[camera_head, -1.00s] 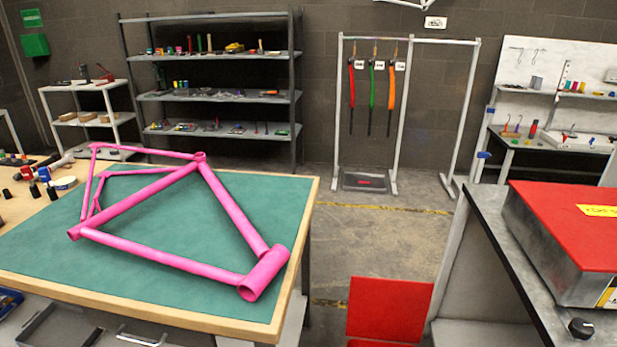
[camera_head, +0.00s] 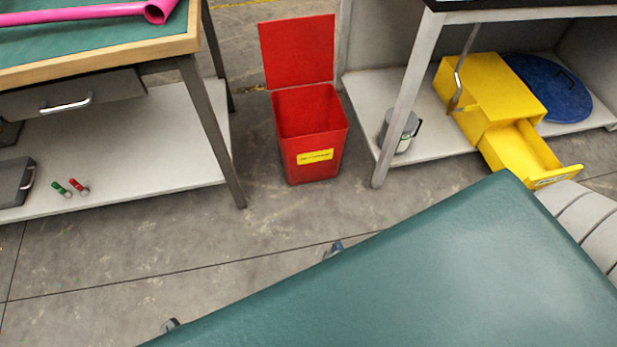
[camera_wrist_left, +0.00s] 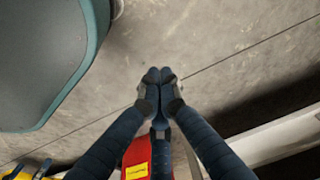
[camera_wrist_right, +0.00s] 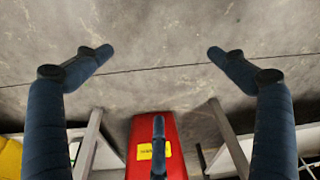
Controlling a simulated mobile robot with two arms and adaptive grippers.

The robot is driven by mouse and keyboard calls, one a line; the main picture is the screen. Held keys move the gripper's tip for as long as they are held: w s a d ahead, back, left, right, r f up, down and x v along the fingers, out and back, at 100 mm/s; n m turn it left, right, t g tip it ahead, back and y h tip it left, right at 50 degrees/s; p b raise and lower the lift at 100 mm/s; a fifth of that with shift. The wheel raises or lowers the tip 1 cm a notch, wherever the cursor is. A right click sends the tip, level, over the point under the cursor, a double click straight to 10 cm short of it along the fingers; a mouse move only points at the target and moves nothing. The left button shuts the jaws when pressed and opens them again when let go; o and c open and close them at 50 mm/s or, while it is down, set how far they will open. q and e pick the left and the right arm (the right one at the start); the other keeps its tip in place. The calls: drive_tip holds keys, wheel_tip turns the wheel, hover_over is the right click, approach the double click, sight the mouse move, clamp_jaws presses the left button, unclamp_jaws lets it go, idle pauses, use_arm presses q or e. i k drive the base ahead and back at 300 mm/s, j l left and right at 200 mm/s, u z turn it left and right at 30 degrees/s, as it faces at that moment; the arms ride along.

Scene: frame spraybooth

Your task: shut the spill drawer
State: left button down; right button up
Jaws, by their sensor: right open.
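The spill drawer (camera_head: 525,157) is yellow and sticks out of a yellow box (camera_head: 490,88) on the low shelf at the right in the head view. It stands open, its front panel (camera_head: 557,176) out beyond the shelf edge, and its inside looks empty. In the left wrist view my left gripper (camera_wrist_left: 158,76) has its fingertips together with nothing seen between them. In the right wrist view my right gripper (camera_wrist_right: 157,52) is spread wide and empty over the floor. Both grippers are apart from the drawer; neither shows clearly in the head view.
A red bin (camera_head: 310,145) with its lid raised stands between the tables. A grey canister (camera_head: 400,130) and a blue round lid (camera_head: 548,88) are on the drawer's shelf (camera_head: 432,148). A table leg (camera_head: 408,95) stands left of the box. Floor before the bin is clear.

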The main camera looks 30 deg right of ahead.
sight(514, 145)
drive_tip(key=k, duration=0.1)
drive_tip(key=z, duration=2.6)
drive_tip(key=i+u, duration=0.2)
drive_tip(key=i+j, duration=0.05)
drive_tip(key=i, duration=0.05)
